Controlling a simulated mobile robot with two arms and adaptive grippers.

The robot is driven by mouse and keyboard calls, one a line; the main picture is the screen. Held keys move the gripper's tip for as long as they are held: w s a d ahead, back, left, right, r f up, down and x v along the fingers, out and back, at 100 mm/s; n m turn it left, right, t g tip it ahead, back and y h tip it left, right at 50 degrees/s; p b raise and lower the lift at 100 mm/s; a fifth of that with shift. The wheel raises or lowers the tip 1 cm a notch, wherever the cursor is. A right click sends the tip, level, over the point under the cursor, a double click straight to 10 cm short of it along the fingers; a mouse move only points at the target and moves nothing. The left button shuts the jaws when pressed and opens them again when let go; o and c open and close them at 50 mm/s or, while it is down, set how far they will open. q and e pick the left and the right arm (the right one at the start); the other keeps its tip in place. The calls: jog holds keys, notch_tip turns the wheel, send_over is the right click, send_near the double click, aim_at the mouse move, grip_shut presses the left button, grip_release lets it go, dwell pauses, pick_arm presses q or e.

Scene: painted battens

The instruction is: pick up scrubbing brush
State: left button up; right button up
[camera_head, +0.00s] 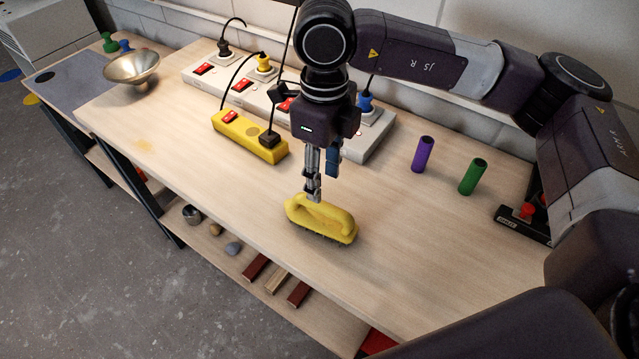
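The yellow scrubbing brush (333,222) with dark bristles lies on the wooden table, close to its front edge, handle side up. My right gripper (314,192) points down directly over the left part of the brush's handle. Its fingertips are at or just above the handle; I cannot tell whether they touch it. The fingers overlap in this view, so their opening does not show clearly. My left gripper is not in view.
A yellow power strip (249,138) and a long white power strip (228,88) with plugs lie behind. Purple (422,154) and green (473,176) cylinders stand at right. A metal bowl (132,67) is at far left. The table left of the brush is clear.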

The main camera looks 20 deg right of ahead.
aim_at(319, 206)
jog(key=shift+s+a+f+p, duration=0.2)
jog(key=shift+s+f+p, duration=0.15)
jog(key=shift+s+f, duration=0.15)
jog(key=shift+s+a+f+p, duration=0.2)
jog(key=shift+s+f+p, duration=0.15)
jog(key=shift+f, duration=0.25)
jog(key=f, duration=0.1)
jog(key=p, duration=0.1)
jog(key=f, duration=0.1)
jog(key=shift+w+a+f, duration=0.2)
jog(key=shift+a+f, duration=0.05)
jog(key=shift+f, duration=0.1)
jog(key=shift+w+f+p, duration=0.2)
jog(key=shift+f+p, duration=0.2)
jog(key=shift+f, duration=0.6)
jog(key=shift+s, duration=0.1)
jog(key=shift+f, duration=0.1)
jog(key=c, duration=0.5)
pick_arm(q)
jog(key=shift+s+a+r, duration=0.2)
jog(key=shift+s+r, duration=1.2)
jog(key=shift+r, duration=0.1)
pick_arm(e)
grip_shut()
